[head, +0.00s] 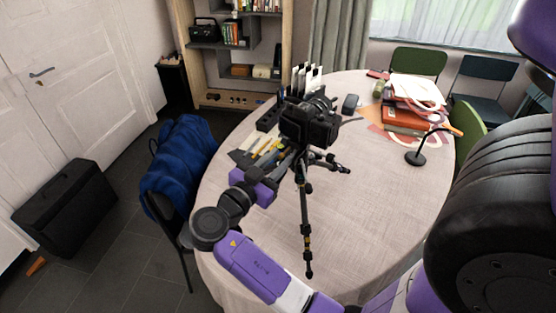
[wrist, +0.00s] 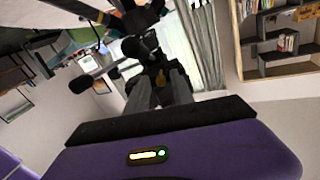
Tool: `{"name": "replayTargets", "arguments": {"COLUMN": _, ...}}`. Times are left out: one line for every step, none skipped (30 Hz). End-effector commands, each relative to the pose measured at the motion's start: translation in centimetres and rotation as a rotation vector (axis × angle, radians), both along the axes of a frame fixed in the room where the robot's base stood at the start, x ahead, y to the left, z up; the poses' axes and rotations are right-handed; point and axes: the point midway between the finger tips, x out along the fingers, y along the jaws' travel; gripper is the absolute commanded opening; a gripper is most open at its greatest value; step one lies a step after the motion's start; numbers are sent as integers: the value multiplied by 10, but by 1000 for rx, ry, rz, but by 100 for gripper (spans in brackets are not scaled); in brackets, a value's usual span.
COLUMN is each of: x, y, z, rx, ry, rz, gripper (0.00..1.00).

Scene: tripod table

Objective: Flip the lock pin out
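A black camera (head: 310,125) is mounted on a black tripod (head: 305,215) that stands on the table (head: 370,215). In the wrist view, the fingers of my gripper (wrist: 158,90) reach up to the dark underside of the tripod head (wrist: 138,18). Knobs and handles (wrist: 82,83) stick out to the left of the fingers. A small yellowish part shows between the fingers, but I cannot make out the lock pin or any grip on it.
Books and papers (head: 405,110) and a black desk lamp (head: 416,157) are on the right of the table. Pencils and a dark holder lie behind my wrist. A chair with a blue jacket (head: 180,165) stands at left. The front of the table is clear.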

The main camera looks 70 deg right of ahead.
Motion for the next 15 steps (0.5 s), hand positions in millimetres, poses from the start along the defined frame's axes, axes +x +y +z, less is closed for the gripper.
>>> {"name": "replayTargets", "arguments": {"x": 0, "y": 0, "z": 0, "rx": 0, "ry": 0, "rz": 0, "gripper": 35}}
{"name": "replayTargets", "arguments": {"x": 0, "y": 0, "z": 0, "rx": 0, "ry": 0, "rz": 0, "gripper": 35}}
{"name": "replayTargets", "arguments": {"x": 0, "y": 0, "z": 0, "rx": 0, "ry": 0, "rz": 0, "gripper": 35}}
{"name": "replayTargets", "arguments": {"x": 0, "y": 0, "z": 0, "rx": 0, "ry": 0, "rz": 0, "gripper": 35}}
{"name": "replayTargets", "arguments": {"x": 0, "y": 0, "z": 0, "rx": 0, "ry": 0, "rz": 0, "gripper": 35}}
{"name": "replayTargets", "arguments": {"x": 0, "y": -1, "z": 0, "rx": 0, "ry": 0, "rz": 0, "gripper": 35}}
{"name": "replayTargets", "arguments": {"x": 0, "y": -1, "z": 0, "rx": 0, "ry": 0, "rz": 0, "gripper": 35}}
{"name": "replayTargets", "arguments": {"x": 0, "y": -1, "z": 0, "rx": 0, "ry": 0, "rz": 0, "gripper": 35}}
{"name": "replayTargets", "arguments": {"x": 0, "y": 0, "z": 0, "rx": 0, "ry": 0, "rz": 1, "gripper": 35}}
{"name": "replayTargets", "arguments": {"x": 1, "y": 0, "z": 0, "rx": 0, "ry": 0, "rz": 1, "gripper": 35}}
{"name": "replayTargets", "arguments": {"x": 1, "y": 2, "z": -1, "rx": 0, "ry": 0, "rz": 2, "gripper": 35}}
{"name": "replayTargets", "arguments": {"x": 3, "y": 4, "z": -1, "rx": 0, "ry": 0, "rz": 3, "gripper": 35}}
{"name": "replayTargets", "arguments": {"x": 4, "y": 7, "z": -1, "rx": 0, "ry": 0, "rz": 5, "gripper": 35}}
{"name": "replayTargets", "arguments": {"x": 5, "y": 11, "z": -2, "rx": 0, "ry": -1, "rz": 5, "gripper": 35}}
{"name": "replayTargets", "arguments": {"x": 7, "y": 16, "z": -2, "rx": 0, "ry": -1, "rz": 5, "gripper": 35}}
